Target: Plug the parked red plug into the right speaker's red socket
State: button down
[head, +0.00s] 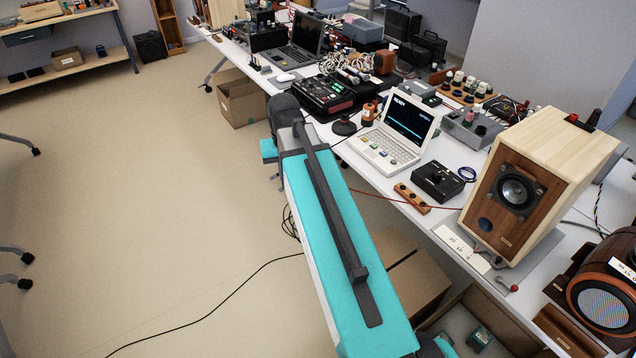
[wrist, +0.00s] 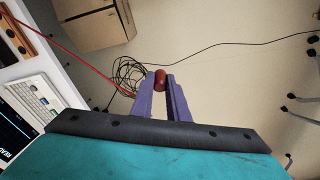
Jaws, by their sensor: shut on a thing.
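In the wrist view, my gripper (wrist: 160,90) has purple fingers shut on a small red plug (wrist: 160,77), held above the floor. A red cable (wrist: 80,58) runs from the left toward the fingers; its join to the plug is not clear. In the head view, my teal arm fills the middle, and the gripper and plug are not visible. A pale wooden speaker (head: 543,170) stands on the right of the table. Small red and black parts (head: 581,119) show on its top; I cannot tell whether they are its sockets.
The long white table (head: 395,187) carries a white laptop (head: 394,133), a black box (head: 437,181) and a small wooden block (head: 412,198). A round speaker (head: 608,287) is at the far right. Cardboard boxes (head: 418,283) stand below the table. The floor on the left is mostly clear.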

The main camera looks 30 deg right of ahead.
jog(key=w+a+r+n, duration=0.1)
jog(key=a+r+n, duration=0.1)
jog(key=a, duration=0.5)
jog(key=w+a+r+n+b, duration=0.1)
jog(key=a+r, duration=0.1)
jog(key=a, duration=0.6)
jog(key=shift+w+a+r+n+y, duration=0.15)
jog(key=shift+w+r+n+y, duration=0.15)
jog(key=shift+w+n, duration=0.1)
jog(key=shift+s+f, duration=0.1)
